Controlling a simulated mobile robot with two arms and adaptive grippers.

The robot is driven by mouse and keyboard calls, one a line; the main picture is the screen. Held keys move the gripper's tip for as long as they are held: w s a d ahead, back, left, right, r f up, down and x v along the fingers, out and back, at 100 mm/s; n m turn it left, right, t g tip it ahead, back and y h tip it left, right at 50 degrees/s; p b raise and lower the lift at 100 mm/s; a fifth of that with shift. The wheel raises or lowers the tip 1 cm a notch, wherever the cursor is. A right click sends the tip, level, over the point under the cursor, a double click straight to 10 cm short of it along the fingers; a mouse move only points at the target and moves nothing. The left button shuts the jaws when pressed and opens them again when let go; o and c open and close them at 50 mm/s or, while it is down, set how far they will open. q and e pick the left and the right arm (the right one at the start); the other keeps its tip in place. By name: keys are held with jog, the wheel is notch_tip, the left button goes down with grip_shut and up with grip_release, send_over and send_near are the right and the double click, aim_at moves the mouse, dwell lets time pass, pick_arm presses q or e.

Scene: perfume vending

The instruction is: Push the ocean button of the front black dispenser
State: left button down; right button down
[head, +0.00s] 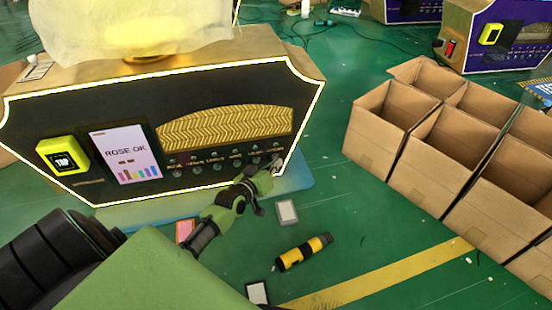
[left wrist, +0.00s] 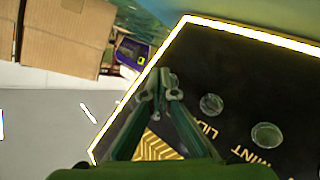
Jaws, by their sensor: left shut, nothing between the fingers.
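The front black dispenser (head: 225,115) has a glowing edge, a screen (head: 125,153) reading "ROSE OK", and a row of small round buttons (head: 213,157) with labels too small to read surely. My left gripper (head: 275,168) is shut and empty, its tips at the right end of this row, by the rightmost button. In the left wrist view the shut fingertips (left wrist: 158,85) lie over the panel near its lit edge. The buttons labelled mint (left wrist: 267,135) and lilac, partly read (left wrist: 211,104), show beside them. The ocean label is not readable; contact cannot be told. My right gripper is not in view.
A yellow card reader (head: 63,155) sits on the dispenser's left. Open cardboard boxes (head: 425,135) stand to the right. A yellow-black cylinder (head: 304,252) and several cards (head: 287,211) lie on the green floor. Purple machines (head: 500,35) stand behind.

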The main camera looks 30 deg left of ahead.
pick_arm(q)
jog(key=shift+w+a, duration=0.25)
dwell(0.5)
jog(key=shift+s+d+p, duration=0.6)
jog(key=shift+d+p, duration=0.05)
jog(key=shift+p, duration=0.1)
jog(key=s+d+p, duration=0.1)
jog(key=d+p, duration=0.1)
jog(key=s+d+p, duration=0.1)
jog(key=s, duration=0.1)
jog(key=shift+s+d+p, duration=0.2)
jog(key=shift+d+p, duration=0.15)
